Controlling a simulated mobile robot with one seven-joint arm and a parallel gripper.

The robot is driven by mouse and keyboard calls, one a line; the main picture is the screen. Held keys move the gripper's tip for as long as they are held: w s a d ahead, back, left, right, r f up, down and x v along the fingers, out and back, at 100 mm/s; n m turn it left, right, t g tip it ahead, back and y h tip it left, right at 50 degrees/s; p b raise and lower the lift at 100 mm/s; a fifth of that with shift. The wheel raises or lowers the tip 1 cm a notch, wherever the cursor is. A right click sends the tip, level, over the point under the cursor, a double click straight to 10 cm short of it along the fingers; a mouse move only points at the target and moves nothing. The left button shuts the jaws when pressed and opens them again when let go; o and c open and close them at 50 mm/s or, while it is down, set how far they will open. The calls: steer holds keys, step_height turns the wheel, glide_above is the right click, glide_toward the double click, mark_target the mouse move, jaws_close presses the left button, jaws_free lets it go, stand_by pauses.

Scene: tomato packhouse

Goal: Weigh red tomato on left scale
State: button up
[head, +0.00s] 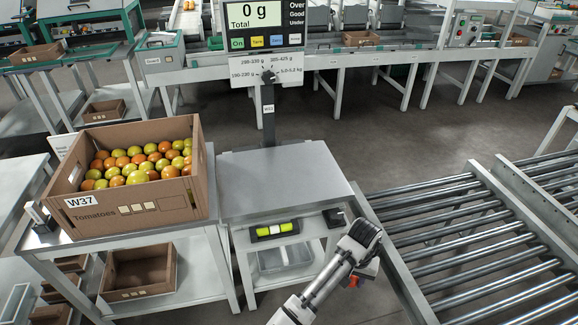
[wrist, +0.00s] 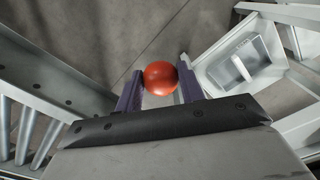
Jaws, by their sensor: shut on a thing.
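A red tomato (wrist: 160,77) sits between the two purple-faced fingers of my gripper (wrist: 160,70) in the wrist view. The gripper is shut on it, above the floor. In the head view my gripper (head: 362,268) is at the front right corner of the scale, beside its platform; only a small red patch shows there. The scale (head: 280,178) has a bare, flat grey platform. Its display (head: 255,14) on a post behind reads 0 g. Only one such scale shows.
A cardboard box (head: 130,208) marked W37, holding several green and orange tomatoes, stands left of the scale. A roller conveyor (head: 460,240) lies to the right. Below the platform are a shelf with a yellow-green level (head: 275,229) and a grey bin (head: 285,258).

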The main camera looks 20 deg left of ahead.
mark_target(351, 284)
steer(key=f+b, duration=0.1)
steer(key=f, duration=0.1)
steer(key=f+b, duration=0.1)
steer(key=f, duration=0.1)
steer(key=shift+d+f+b, duration=0.1)
steer(key=shift+d+b, duration=0.2)
steer(key=shift+b, duration=0.05)
steer(key=shift+w+a+r, duration=0.1)
steer(key=shift+w+r, duration=0.15)
steer(key=shift+r, duration=0.15)
steer(key=shift+s+f, duration=0.15)
